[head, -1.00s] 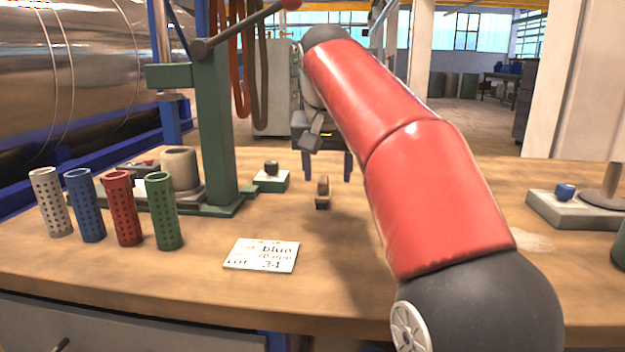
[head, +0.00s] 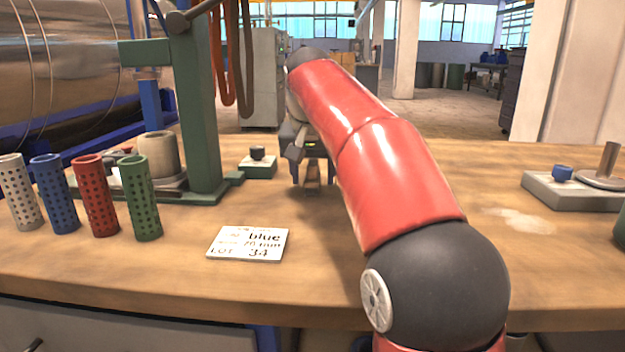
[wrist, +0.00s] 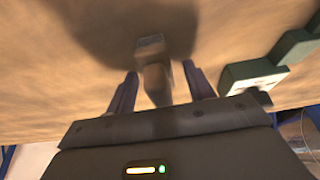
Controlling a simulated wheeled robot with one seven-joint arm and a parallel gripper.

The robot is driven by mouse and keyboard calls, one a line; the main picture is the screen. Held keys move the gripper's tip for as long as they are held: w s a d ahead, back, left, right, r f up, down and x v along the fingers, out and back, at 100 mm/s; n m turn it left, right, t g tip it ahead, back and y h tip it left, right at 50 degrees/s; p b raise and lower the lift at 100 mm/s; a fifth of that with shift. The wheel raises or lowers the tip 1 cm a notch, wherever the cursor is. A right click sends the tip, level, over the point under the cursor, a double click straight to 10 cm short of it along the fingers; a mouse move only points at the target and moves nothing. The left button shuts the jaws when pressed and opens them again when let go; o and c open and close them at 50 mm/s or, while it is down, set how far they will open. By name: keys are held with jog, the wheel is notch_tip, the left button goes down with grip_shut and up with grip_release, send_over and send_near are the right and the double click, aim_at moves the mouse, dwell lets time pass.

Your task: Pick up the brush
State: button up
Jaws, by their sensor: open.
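The brush (head: 312,178) is a small brown block-like thing on the wooden bench, partly hidden behind my gripper in the head view. In the wrist view the brush (wrist: 153,72) is blurred and lies between the two fingers, with a pale end pointing away. My gripper (head: 306,187) is low over the bench at the brush. In the wrist view my gripper (wrist: 157,82) is open, with one finger on each side of the brush and a gap visible on both sides.
A green block with a black knob (head: 258,165) stands just left of my gripper. The green press (head: 203,120) is further left. Several perforated tubes (head: 100,200) and a label card (head: 247,244) are at the front left.

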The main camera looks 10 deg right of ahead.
aim_at(312, 160)
jog(key=shift+c, duration=0.4)
jog(key=c, duration=1)
jog(key=shift+r+p, duration=0.35)
jog(key=shift+r, duration=0.45)
notch_tip(312, 160, up, 2)
jog(key=shift+r+p, duration=0.15)
jog(key=shift+p, duration=0.4)
jog(key=s+a+b, duration=0.1)
jog(key=s+a, duration=0.1)
jog(key=s, duration=0.3)
jog(key=s+a+b, duration=0.1)
jog(key=s, duration=0.5)
jog(key=s+a+b, duration=0.1)
jog(key=s+a, duration=0.1)
jog(key=s, duration=0.4)
jog(key=shift+s+a+f+b, duration=0.1)
jog(key=shift+a+f+b, duration=0.1)
jog(key=shift+a+b, duration=0.1)
